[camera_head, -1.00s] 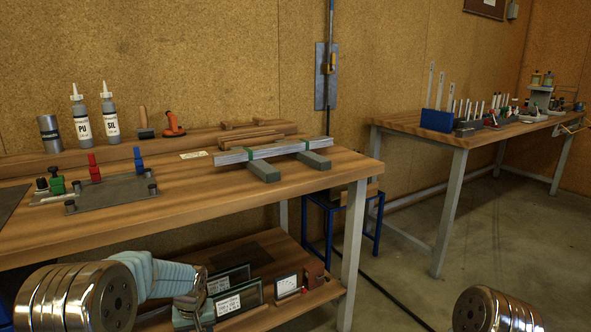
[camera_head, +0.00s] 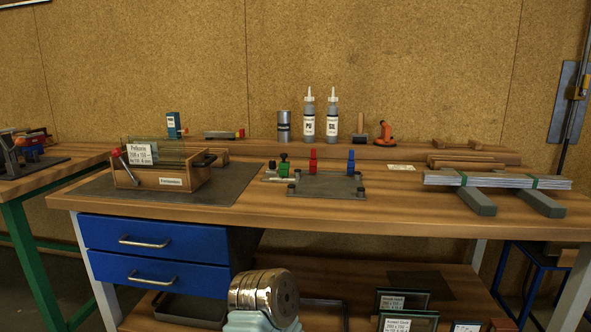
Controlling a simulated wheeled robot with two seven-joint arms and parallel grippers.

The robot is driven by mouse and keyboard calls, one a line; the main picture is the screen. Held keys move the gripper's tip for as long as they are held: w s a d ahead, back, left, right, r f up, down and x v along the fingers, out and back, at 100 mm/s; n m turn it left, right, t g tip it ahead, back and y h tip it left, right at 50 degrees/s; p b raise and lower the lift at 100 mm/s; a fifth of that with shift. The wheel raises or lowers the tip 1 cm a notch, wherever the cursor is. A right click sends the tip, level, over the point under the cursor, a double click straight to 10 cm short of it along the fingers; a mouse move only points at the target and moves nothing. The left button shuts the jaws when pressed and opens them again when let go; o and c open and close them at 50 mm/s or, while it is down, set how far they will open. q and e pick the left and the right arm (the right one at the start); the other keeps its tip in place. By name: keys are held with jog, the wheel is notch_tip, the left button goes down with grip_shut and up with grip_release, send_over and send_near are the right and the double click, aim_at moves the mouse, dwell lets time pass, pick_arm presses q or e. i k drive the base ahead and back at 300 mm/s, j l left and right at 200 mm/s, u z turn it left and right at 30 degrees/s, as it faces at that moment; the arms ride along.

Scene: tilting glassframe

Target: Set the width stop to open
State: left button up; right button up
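A grey jig plate (camera_head: 325,187) lies on the wooden bench (camera_head: 400,222), with dark round posts at its corners. A red upright piece (camera_head: 313,160) and a blue upright piece (camera_head: 351,162) stand along its far edge. A green piece with a black knob (camera_head: 284,166) sits by its left side, beside a pale bar. I cannot tell from the picture which of these is the width stop, or how it is set. A chrome joint of my arm shows at the bottom centre, below the bench top. Neither of my grippers is in view.
A wooden box with glass panes (camera_head: 171,178) stands left on a dark mat (camera_head: 233,183). Grey-white strips (camera_head: 497,180) lie on two grey blocks at the right. Two bottles (camera_head: 332,118) and a can stand behind the jig. The bench front before the jig is clear.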

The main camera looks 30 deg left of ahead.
aim_at(284, 165)
jog(key=l+u, duration=0.15)
jog(key=u, duration=1.6)
